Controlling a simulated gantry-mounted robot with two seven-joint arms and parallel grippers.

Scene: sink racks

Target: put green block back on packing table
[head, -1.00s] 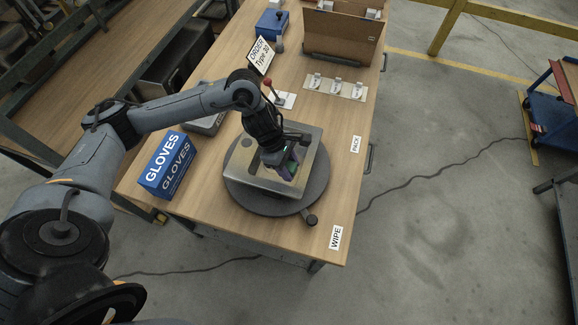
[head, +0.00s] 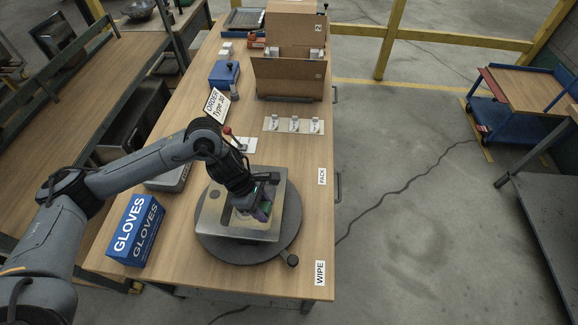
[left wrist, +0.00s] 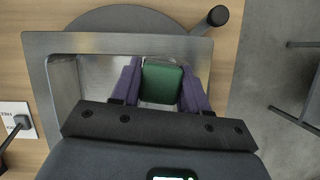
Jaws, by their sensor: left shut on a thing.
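The green block (left wrist: 161,83) shows in the left wrist view between the two purple fingers of my left gripper (left wrist: 161,88), which is shut on it. Below them is a shallow metal tray (left wrist: 200,48) on a dark round turntable (left wrist: 130,18). In the head view my left gripper (head: 256,211) reaches down into the tray (head: 212,212), and only a little green shows at the fingers. I cannot tell whether the block touches the tray floor. The packing table (head: 290,160) is a long wooden table under all this. My right gripper is not in view.
A blue gloves box (head: 135,230) stands left of the turntable (head: 225,252). An order sign (head: 216,105), a blue container (head: 224,74) and a cardboard box (head: 290,78) stand farther back. A strip with small white items (head: 293,125) lies before the box. Bare tabletop shows near the PACK label (head: 322,177).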

